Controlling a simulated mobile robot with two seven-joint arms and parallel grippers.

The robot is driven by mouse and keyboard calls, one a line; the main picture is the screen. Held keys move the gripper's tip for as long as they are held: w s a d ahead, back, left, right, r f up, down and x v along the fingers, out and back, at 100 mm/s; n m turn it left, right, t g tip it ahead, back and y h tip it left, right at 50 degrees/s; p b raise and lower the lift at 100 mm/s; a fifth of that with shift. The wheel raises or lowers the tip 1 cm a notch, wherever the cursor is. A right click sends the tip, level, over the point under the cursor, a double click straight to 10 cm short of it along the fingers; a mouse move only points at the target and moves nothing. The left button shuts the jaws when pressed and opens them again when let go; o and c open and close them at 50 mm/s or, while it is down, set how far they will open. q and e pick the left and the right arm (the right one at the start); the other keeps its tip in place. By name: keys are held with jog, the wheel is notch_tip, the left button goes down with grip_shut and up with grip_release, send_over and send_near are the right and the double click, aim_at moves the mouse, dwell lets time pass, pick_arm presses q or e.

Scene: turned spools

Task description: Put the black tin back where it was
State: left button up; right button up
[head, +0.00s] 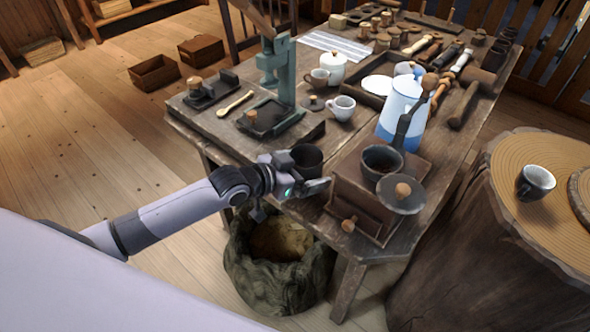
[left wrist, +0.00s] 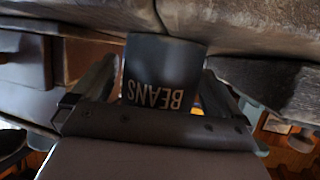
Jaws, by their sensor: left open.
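The black tin (head: 306,160) is a small dark open cylinder at the table's front edge, left of the coffee grinder (head: 368,192). In the left wrist view the tin (left wrist: 163,68) shows white BEANS lettering, upside down in that picture. My left gripper (head: 302,180) reaches in from the left at the table edge. Its two fingers lie on either side of the tin, open, with a narrow gap visible near the tin's sides. The gripper hides the tin's lower part in the head view, so its contact with the table is hard to see. My right gripper is not in view.
The grinder with its crank and round lid (head: 400,195) stands close right of the tin. A blue-white pot (head: 402,105) is behind it. A white cup (head: 341,107) and green press (head: 283,75) stand farther back. A sack (head: 280,270) sits below the table edge.

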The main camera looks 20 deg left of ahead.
pick_arm(q)
jog(key=p+v, duration=0.1)
jog(key=v, duration=1.1)
jog(key=s+d+f+n+y, duration=0.1)
jog(key=s+f+n+y, duration=0.3)
jog(key=s+f, duration=1.1)
jog(key=shift+s+d+f+g+y, duration=0.15)
jog(key=shift+d+f+g+y, duration=0.1)
jog(key=shift+f+g+y, duration=0.25)
notch_tip(320, 180, up, 3)
jog(key=p, duration=0.3)
jog(key=shift+r, duration=0.15)
